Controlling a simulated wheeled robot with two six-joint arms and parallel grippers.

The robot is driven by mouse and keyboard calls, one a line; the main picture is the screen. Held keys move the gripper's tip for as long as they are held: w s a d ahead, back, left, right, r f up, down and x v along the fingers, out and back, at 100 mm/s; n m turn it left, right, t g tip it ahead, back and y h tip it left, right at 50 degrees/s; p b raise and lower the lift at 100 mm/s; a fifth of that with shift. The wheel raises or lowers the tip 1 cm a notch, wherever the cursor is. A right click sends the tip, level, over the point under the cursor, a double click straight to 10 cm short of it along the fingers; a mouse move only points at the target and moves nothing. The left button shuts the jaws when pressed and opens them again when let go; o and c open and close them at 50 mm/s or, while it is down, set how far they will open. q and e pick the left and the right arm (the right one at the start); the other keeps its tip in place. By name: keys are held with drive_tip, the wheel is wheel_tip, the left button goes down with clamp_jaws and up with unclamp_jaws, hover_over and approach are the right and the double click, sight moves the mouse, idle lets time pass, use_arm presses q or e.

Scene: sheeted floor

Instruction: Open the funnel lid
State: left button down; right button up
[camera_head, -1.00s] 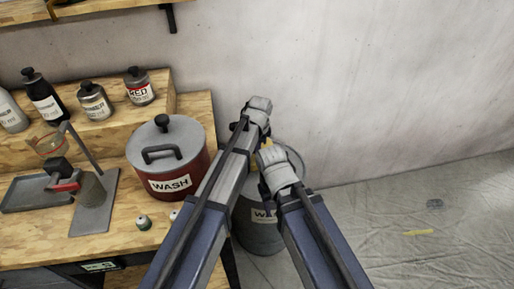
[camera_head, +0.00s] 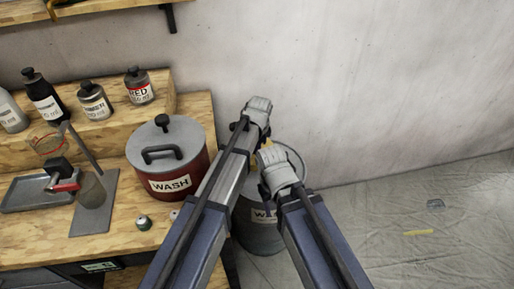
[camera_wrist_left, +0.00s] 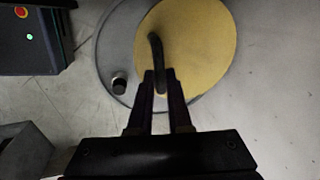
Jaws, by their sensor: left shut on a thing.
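A grey drum (camera_head: 260,238) with a partly hidden label stands on the floor beside the bench. In the left wrist view, its top (camera_wrist_left: 108,50) carries the yellow round funnel lid (camera_wrist_left: 205,50), which lies to the right side of the top. A dark curved handle (camera_wrist_left: 155,48) stands out from the lid. My left gripper (camera_wrist_left: 159,76) is shut on the lower end of this handle. In the head view my arm links cover most of the lid and the left fingers.
A small dark-capped knob (camera_wrist_left: 119,82) sits on the drum top, left of the lid. The bench holds a red WASH pot (camera_head: 180,165), several bottles and a stand. The wall is close behind the drum. The sheeted floor (camera_head: 400,205) to the right is mostly clear.

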use_arm(q)
drive_tip(key=shift+r, duration=0.1)
drive_tip(key=shift+g, duration=0.7)
drive_tip(key=shift+w+a+r+p, duration=0.6)
drive_tip(key=shift+w+r+p, duration=0.9)
drive_tip(key=shift+w, duration=1.5)
drive_tip(key=shift+w+a+r+p, duration=0.6)
drive_tip(key=shift+w+r+p, duration=0.85)
drive_tip(key=shift+w, duration=1.5)
drive_tip(key=shift+w+a+r+p, duration=0.6)
drive_tip(key=shift+w+r+p, duration=0.9)
drive_tip(key=shift+w, duration=1.5)
drive_tip(key=shift+f, duration=0.15)
drive_tip(key=c, duration=0.8)
unclamp_jaws()
drive_tip(key=shift+c, duration=0.2)
